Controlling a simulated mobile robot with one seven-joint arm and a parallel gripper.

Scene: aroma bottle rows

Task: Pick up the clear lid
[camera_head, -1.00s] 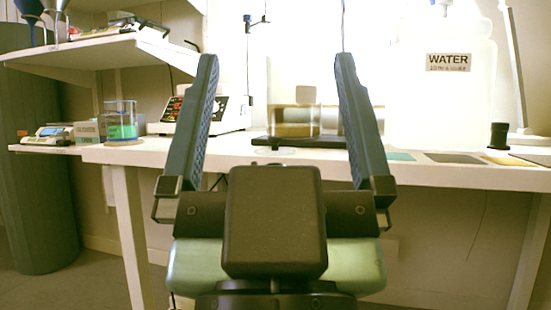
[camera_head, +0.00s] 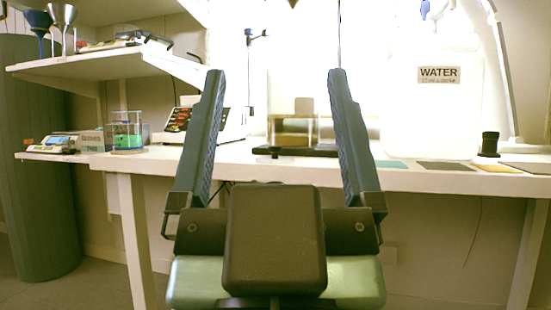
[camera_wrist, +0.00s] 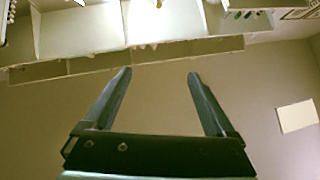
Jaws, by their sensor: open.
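My gripper (camera_head: 275,75) is in the middle of the head view, its two dark fingers wide apart with nothing between them. It also shows open and empty in the wrist view (camera_wrist: 159,75). I cannot make out a lid in the wrist view.
Behind the disc, a glass vessel with brownish contents (camera_head: 292,128) stands on a dark base. A large WATER container (camera_head: 438,110) and a black bottle (camera_head: 489,144) are right. A shelf (camera_head: 100,62) juts out upper left.

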